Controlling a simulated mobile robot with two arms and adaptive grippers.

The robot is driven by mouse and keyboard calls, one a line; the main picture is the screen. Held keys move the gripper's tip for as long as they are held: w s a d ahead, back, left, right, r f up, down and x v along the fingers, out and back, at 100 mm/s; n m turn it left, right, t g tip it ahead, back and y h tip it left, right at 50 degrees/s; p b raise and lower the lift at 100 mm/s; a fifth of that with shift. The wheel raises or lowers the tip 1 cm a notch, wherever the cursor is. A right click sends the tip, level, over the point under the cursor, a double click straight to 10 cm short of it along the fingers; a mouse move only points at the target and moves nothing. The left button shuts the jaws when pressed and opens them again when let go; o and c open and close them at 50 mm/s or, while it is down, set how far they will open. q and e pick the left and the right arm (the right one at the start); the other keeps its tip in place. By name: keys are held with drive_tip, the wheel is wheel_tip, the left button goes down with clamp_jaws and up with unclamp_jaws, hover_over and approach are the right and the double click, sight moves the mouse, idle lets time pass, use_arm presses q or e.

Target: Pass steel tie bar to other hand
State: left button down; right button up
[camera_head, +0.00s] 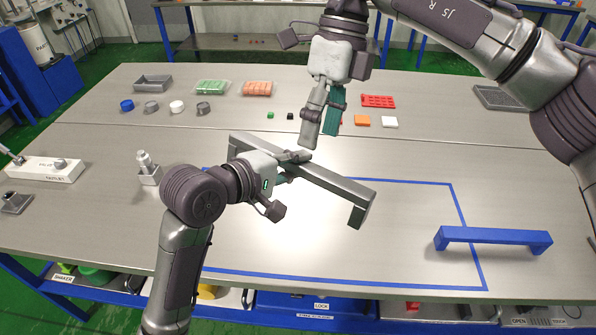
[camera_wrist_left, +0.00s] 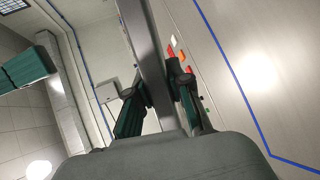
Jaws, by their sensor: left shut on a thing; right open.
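The steel tie bar (camera_head: 335,183) is a long grey bar with its ends bent down. My left gripper (camera_head: 295,159) is shut on it near its middle and holds it slantwise above the table. In the left wrist view the bar (camera_wrist_left: 147,50) runs between the two teal-padded fingers of the left gripper (camera_wrist_left: 160,92). My right gripper (camera_head: 321,128) is open and empty, pointing down just above and behind the bar. Its fingers look apart from the bar, though the exact gap is hard to tell. A teal piece at the left edge of the wrist view may be a right finger.
A blue bar with legs (camera_head: 493,236) stands at the table's right front. Blue tape (camera_head: 455,205) outlines a mostly clear area below the held bar. A white block (camera_head: 46,169) and a small metal fitting (camera_head: 148,172) are left. Trays (camera_head: 257,88) and small parts line the back.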

use_arm(q)
drive_tip(key=shift+w+r, duration=0.1)
drive_tip(key=shift+w, duration=0.2)
use_arm(e)
approach(312, 168)
drive_tip(key=x, duration=1.1)
drive_tip(key=shift+s+f, duration=0.15)
drive_tip(key=shift+c, duration=0.4)
